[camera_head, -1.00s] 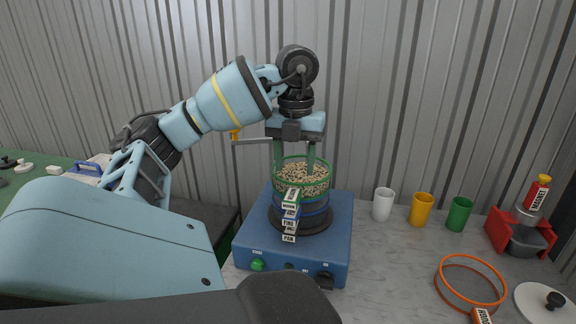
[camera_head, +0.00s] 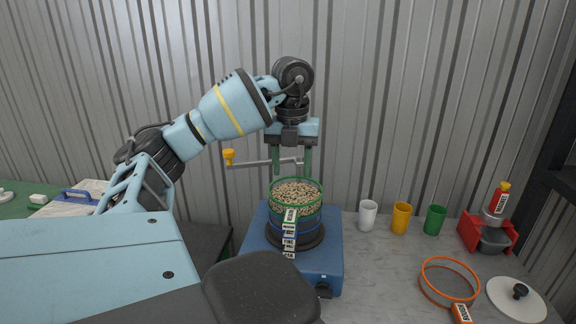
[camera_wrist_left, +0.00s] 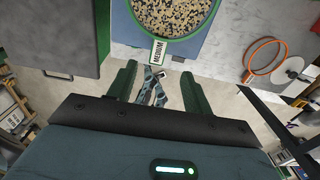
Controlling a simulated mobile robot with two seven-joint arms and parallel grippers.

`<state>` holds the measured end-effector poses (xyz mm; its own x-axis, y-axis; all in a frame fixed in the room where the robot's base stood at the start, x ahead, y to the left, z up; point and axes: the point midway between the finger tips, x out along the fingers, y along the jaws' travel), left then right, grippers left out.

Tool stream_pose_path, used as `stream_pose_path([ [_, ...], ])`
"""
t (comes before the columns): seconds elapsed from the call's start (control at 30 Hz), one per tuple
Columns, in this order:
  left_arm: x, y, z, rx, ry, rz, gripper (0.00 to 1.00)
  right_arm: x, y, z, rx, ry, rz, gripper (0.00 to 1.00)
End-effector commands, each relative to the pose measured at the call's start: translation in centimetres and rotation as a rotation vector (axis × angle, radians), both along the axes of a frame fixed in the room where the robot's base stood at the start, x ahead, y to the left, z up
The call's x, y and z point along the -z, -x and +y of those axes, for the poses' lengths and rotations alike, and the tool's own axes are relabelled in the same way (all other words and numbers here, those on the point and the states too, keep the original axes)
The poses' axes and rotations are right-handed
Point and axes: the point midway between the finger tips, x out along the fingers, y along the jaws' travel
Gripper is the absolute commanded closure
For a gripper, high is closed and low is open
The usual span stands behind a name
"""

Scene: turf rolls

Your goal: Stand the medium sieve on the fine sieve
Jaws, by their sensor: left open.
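The medium sieve (camera_head: 311,208) is a green-rimmed ring full of pale and dark grains, with a MEDIUM label at its front. It stands level on the blue fine sieve (camera_head: 310,229), in a stack on the blue shaker base (camera_head: 325,262). The labels line up at the front. My left gripper (camera_head: 292,173) is open and empty just above the medium sieve, its green fingers pointing down and apart from the rim. In the left wrist view the open fingers (camera_wrist_left: 158,90) are clear of the medium sieve (camera_wrist_left: 214,14). My right gripper is not in view.
An orange sieve (camera_head: 424,281) and a white lid (camera_head: 503,300) lie on the right of the bench. White (camera_head: 367,216), yellow (camera_head: 401,219) and green (camera_head: 435,220) cups stand behind. A red holder (camera_head: 471,236) with a bottle is at far right. A yellow-knobbed crank (camera_head: 229,158) shows behind the gripper.

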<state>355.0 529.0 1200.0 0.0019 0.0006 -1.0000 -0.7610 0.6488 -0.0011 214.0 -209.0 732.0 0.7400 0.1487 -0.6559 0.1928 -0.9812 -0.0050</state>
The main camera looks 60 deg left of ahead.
Motion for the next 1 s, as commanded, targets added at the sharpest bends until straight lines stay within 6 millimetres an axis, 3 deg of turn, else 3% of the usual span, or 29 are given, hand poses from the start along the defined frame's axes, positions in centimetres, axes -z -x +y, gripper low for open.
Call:
stream_pose_path([
  [0.17, 1.0, -0.8, -1.2, 0.043, 0.030, 0.000, 0.50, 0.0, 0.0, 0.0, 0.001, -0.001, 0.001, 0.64],
  [0.27, 3.4, -2.6, -4.8, 0.152, 0.125, -0.016, 0.50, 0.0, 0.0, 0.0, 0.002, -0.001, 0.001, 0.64],
  [0.37, 6.9, -4.5, -10.7, 0.302, 0.302, -0.048, 0.50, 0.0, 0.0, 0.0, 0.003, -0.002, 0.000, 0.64],
  [0.4, 8.4, -5.1, -13.5, 0.357, 0.391, -0.065, 0.50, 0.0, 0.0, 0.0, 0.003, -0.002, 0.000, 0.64],
  [0.6, 13.1, -5.5, -26.5, 0.495, 0.876, -0.182, 0.50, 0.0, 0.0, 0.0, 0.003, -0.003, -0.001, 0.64],
  [0.7, 14.1, -5.1, -31.5, 0.465, 1.110, -0.253, 0.50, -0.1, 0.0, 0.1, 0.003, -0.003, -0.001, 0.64],
  [0.8, 14.7, -4.9, -35.2, 0.371, 1.320, -0.331, 0.50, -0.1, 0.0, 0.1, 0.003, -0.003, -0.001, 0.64],
  [0.9, 15.3, -4.9, -37.7, 0.211, 1.506, -0.413, 0.50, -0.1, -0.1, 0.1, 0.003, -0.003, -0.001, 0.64],
  [1.0, 16.4, -5.2, -38.8, -0.018, 1.650, -0.494, 0.50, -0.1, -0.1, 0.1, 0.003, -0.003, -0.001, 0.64],
])
